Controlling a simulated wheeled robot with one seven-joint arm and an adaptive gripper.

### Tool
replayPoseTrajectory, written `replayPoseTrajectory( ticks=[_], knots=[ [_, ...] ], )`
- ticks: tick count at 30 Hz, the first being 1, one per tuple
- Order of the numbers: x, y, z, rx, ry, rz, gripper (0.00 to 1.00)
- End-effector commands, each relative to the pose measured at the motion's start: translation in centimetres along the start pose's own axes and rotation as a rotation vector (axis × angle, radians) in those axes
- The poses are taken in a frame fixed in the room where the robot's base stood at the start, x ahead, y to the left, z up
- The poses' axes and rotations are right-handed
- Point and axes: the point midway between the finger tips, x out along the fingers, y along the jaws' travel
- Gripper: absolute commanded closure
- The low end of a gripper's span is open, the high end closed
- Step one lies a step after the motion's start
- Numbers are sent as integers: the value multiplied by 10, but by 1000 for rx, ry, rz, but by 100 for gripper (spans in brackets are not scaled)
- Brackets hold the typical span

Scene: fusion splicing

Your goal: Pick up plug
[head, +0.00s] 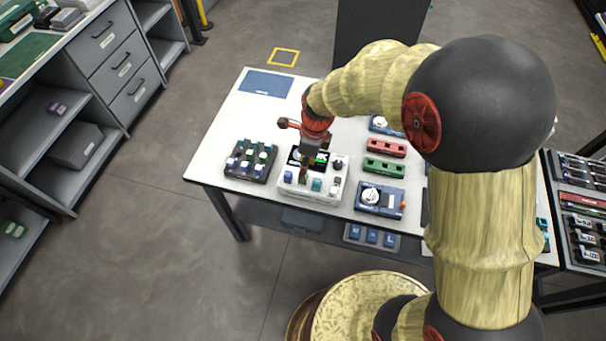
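My gripper (304,174) points down over a white device (296,192) with a small dark screen and several coloured pieces along its front. Its fingertips are small and overlap the device's front row, so I cannot tell whether they are open, shut or touching anything. A dark tray (232,174) left of the device holds several small blue, green and pale pieces (248,168). I cannot tell which of these pieces, in the tray or on the device, is the plug.
The white table (222,132) carries a blue mat (266,83) at its far left, red (386,148) and green (384,167) blocks, and a blue device with a dial (370,196). Shelves (85,140) stand at left, a rack (585,215) at right. The table's left-middle is clear.

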Motion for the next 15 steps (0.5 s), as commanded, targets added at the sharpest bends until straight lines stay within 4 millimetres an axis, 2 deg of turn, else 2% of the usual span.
replayPoseTrajectory(
  ticks=[9,15],
  knots=[
    [44,-4,3,0,1,2,62],
    [47,-4,4,-1,1,1,62]
  ],
)
